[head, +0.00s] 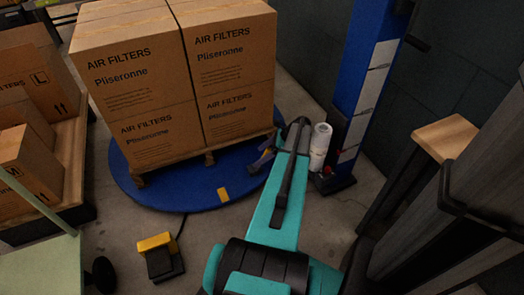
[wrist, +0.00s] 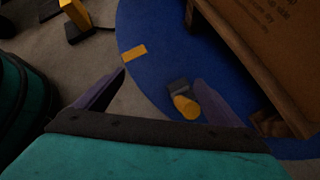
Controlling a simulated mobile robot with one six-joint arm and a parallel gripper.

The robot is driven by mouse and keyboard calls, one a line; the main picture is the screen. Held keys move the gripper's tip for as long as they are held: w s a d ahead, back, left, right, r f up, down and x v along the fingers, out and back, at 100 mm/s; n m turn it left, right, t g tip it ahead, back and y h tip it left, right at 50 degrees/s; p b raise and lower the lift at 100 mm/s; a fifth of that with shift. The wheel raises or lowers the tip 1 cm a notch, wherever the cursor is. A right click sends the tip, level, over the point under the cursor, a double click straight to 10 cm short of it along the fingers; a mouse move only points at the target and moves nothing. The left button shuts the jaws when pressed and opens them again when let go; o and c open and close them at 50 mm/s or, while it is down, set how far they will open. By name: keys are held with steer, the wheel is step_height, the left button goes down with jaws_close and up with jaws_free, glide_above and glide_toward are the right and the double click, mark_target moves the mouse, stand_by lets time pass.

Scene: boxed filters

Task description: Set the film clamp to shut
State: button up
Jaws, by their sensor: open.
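The film clamp (wrist: 184,104) looks like a small dark grey block with a yellow round-ended lever, on the blue turntable (wrist: 150,20) near the pallet. In the wrist view it lies between my fingertips, close to the right finger, which hides part of its surroundings. I cannot tell whether the clamp is open or shut. My gripper (wrist: 155,92) is open, with two purple fingers apart and nothing held. In the head view my gripper (head: 262,161) hangs over the turntable's right edge, beside the pallet; my arm partly hides this area.
Stacked air filter boxes (head: 180,75) stand on a pallet on the turntable. A blue mast (head: 362,80) with a white film roll (head: 320,145) stands right of my arm. A yellow pedal (head: 158,254) is on the floor. An orange mark (head: 223,195) is on the turntable.

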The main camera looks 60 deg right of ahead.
steer(key=shift+o, duration=1.4)
steer(key=s+a, duration=0.1)
steer(key=a, duration=0.1)
steer(key=s+a, duration=0.2)
steer(key=shift+s+a+f+p, duration=0.1)
steer(key=shift+s+a+p, duration=0.15)
steer(key=shift+p, duration=0.1)
steer(key=shift+s+a+r, duration=0.2)
steer(key=shift+s+a, duration=0.05)
steer(key=shift+a, duration=0.15)
steer(key=c, duration=1.1)
steer(key=shift+s+a+r+p, duration=0.1)
steer(key=shift+s+a+p, duration=0.15)
steer(key=shift+s+a, duration=0.4)
steer(key=shift+s+a+r+p, duration=0.15)
steer(key=shift+s+a, duration=0.25)
steer(key=shift+a, duration=0.55)
steer(key=shift+s+a+p, duration=0.3)
steer(key=shift+s+a, duration=0.2)
steer(key=shift+a, duration=0.3)
